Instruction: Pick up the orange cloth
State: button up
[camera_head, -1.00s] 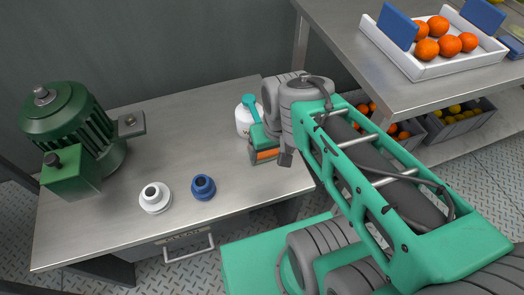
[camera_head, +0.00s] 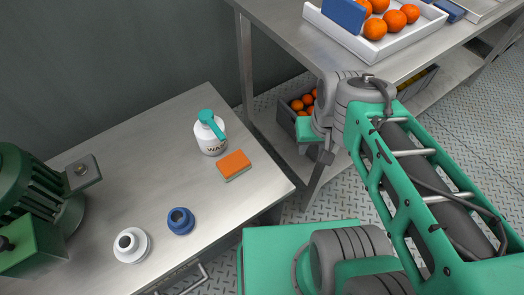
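The orange cloth (camera_head: 234,163) looks like a flat, block-like pad with an orange top and a greenish lower edge. It lies on the steel table near its right edge, just in front of a white bottle. My gripper, at the end of the green and grey arm, is to the right of the cloth and apart from it, past the table's edge. Its fingers are not clearly visible, so I cannot tell whether they are open or shut. Nothing covers the cloth.
The white bottle (camera_head: 210,136) with a teal top stands behind the cloth. A blue fitting (camera_head: 180,221), a white fitting (camera_head: 131,245) and a green motor (camera_head: 32,215) are to the left. A white tray (camera_head: 366,48) of oranges sits on the other table. The table's middle is clear.

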aim_at(229, 167)
jog(key=z, duration=0.1)
jog(key=k, duration=1.95)
jog(key=u, duration=1.05)
jog(key=i, duration=1.5)
